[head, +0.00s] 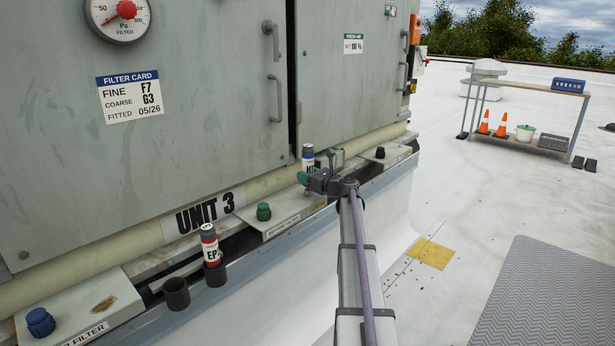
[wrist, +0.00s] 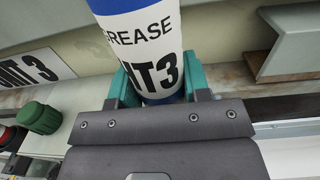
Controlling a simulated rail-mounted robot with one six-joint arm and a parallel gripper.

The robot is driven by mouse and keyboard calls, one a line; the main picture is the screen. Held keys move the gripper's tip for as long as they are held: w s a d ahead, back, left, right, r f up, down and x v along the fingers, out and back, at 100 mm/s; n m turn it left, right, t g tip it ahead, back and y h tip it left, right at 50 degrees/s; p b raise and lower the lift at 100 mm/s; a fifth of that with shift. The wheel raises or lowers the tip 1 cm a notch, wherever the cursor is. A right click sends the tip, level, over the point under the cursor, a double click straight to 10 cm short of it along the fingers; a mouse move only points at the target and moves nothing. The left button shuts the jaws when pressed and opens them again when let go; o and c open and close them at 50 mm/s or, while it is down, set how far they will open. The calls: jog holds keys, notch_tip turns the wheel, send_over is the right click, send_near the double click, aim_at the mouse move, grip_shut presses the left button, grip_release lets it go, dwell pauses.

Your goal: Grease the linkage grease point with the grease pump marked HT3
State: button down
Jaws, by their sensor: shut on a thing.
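Capped points sit on the ledge: a green cap (head: 263,211), a black cap (head: 380,152) and a blue cap (head: 40,321). Their labels are too small or cut off to tell which is the linkage grease point.
The cabinet wall with door handles (head: 275,98) rises close behind. The roof at right is open, with a grey mat (head: 550,300) and a far table (head: 535,87).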

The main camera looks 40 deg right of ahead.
jog(key=shift+f+b, duration=0.35)
jog(key=shift+f, duration=0.05)
jog(key=shift+r, duration=0.2)
jog(key=shift+r+p, duration=0.4)
jog(key=shift+p, duration=0.25)
jog(key=shift+f+b, duration=0.45)
jog(key=shift+r+p, duration=0.35)
jog(key=shift+f+b, duration=0.35)
dwell(0.4)
